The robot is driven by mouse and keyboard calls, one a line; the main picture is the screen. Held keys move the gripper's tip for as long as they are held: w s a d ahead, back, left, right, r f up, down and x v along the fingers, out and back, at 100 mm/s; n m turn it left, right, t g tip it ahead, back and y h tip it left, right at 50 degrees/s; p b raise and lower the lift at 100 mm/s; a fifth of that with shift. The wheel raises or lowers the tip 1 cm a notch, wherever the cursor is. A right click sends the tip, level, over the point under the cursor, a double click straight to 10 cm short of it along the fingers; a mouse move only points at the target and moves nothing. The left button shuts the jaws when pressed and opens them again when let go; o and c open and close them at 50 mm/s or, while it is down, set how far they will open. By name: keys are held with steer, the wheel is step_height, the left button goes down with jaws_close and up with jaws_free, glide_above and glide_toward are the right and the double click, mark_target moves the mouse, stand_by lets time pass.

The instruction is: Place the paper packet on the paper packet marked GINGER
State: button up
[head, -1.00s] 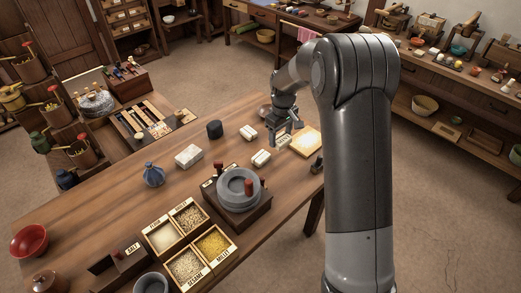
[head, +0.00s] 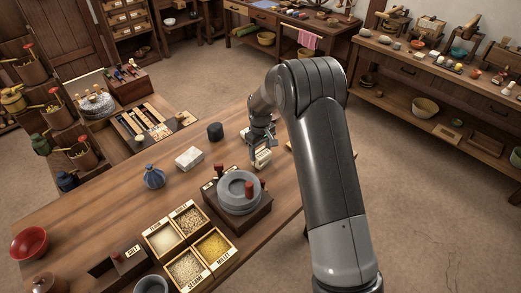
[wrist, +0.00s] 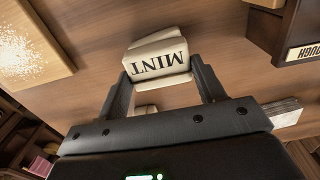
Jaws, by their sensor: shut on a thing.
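My gripper (wrist: 160,80) is shut on a cream paper packet (wrist: 158,62), its label reading MINT upside down in the wrist view. In the head view my gripper (head: 262,147) hangs over the table among the packets, with a pale packet (head: 263,160) directly below the fingers. I cannot tell there whether the held packet touches another one. A small part of another pale packet (wrist: 146,110) shows behind the held one in the wrist view. No GINGER label is readable.
The quern (head: 238,190) on its dark box stands close in front of the gripper. A white block (head: 189,157) and a dark cup (head: 215,131) are to the left. A tray of pale flour (wrist: 30,45) lies upper left in the wrist view. Grain boxes (head: 188,245) are nearer.

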steer(key=shift+f, duration=0.2)
steer(key=o, duration=0.9)
steer(key=shift+o, duration=0.2)
steer(key=shift+r, duration=0.1)
